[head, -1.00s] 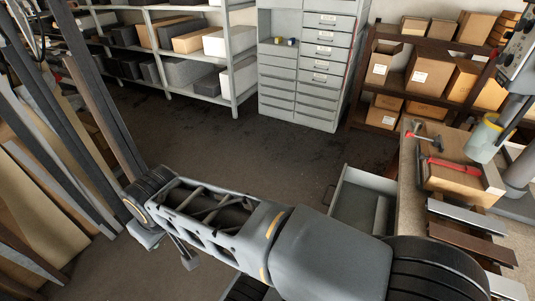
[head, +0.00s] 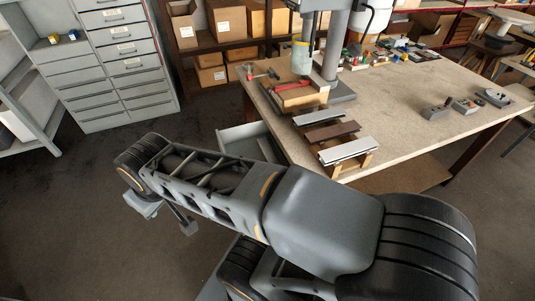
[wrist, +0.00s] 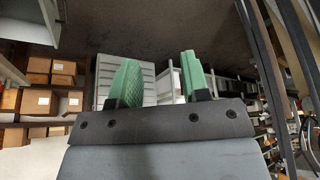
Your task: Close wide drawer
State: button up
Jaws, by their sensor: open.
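The wide drawer (head: 238,138) is a pale grey drawer standing open at the left side of the workbench (head: 410,105). My arm crosses in front and hides its lower part. My gripper (wrist: 159,62) shows in the wrist view with two green fingers spread apart and nothing between them. It is apart from the drawer in the head view, where its fingers cannot be made out. A pale grey panel (wrist: 28,22) fills the top left corner of the wrist view; I cannot tell whether it is the drawer.
A grey drawer cabinet (head: 115,60) stands at the back left. A brown shelf with boxes (head: 228,18) is beside it. The bench bears metal profiles (head: 347,150), a cardboard box (head: 300,98) and a drill stand (head: 330,85). The floor left of the bench is clear.

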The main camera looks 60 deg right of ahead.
aim_at(239, 140)
jog(key=z, duration=1.1)
jog(key=k, duration=0.45)
jog(key=u, duration=1.2)
jog(key=i, duration=1.15)
jog(key=z, duration=0.2)
